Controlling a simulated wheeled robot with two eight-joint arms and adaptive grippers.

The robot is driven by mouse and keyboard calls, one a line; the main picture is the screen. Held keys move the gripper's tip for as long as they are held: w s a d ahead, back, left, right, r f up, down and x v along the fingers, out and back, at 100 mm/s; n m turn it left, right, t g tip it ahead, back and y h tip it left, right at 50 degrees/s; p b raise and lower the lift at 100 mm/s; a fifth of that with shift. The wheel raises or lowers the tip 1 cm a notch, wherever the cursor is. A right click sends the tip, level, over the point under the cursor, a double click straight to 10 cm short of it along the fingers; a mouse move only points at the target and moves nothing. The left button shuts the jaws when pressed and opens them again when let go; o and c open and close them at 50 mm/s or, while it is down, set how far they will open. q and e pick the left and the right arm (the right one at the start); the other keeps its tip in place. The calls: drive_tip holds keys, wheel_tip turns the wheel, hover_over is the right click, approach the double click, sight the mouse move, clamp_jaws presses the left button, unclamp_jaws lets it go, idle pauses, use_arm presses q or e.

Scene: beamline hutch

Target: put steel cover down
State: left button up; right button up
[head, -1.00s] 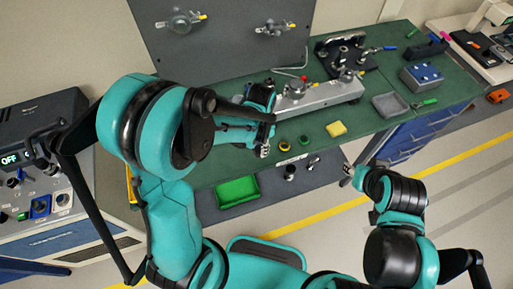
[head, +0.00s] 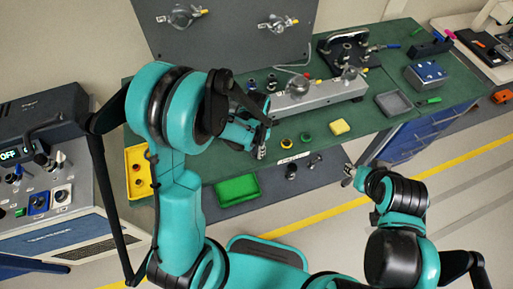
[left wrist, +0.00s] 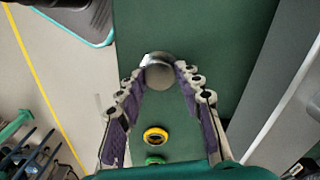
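The steel cover (left wrist: 158,74) is a round, shiny metal piece between the fingertips of my left gripper (left wrist: 159,78) in the left wrist view. Both fingertips appear to touch its sides. In the head view my left gripper (head: 261,150) is over the front part of the green bench (head: 225,165); the cover is hard to make out there. I cannot tell how far it is above the surface. My right gripper (head: 348,175) is off the front edge of the bench, small in view, with its opening unclear.
A yellow-and-black ring (head: 306,138) and a green one (head: 284,142) lie right of my left gripper. A grey metal rail (head: 320,98) stands behind them.

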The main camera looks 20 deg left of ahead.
use_arm(q)
drive_tip(key=shift+o, duration=0.3)
drive_tip(key=shift+r, duration=0.1)
drive_tip(key=shift+r, duration=0.2)
wheel_tip(320, 180, up, 11)
drive_tip(key=p, duration=0.3)
drive_tip(key=s+a+r+n+t, duration=0.4)
drive_tip(key=s+r+n+t, duration=0.3)
drive_tip(key=s+r, duration=0.3)
drive_tip(key=shift+s+a+r+n, duration=0.15)
drive_tip(key=shift+a+r+n, duration=0.25)
drive_tip(key=shift+r+n, duration=0.15)
drive_tip(key=shift+f, duration=0.1)
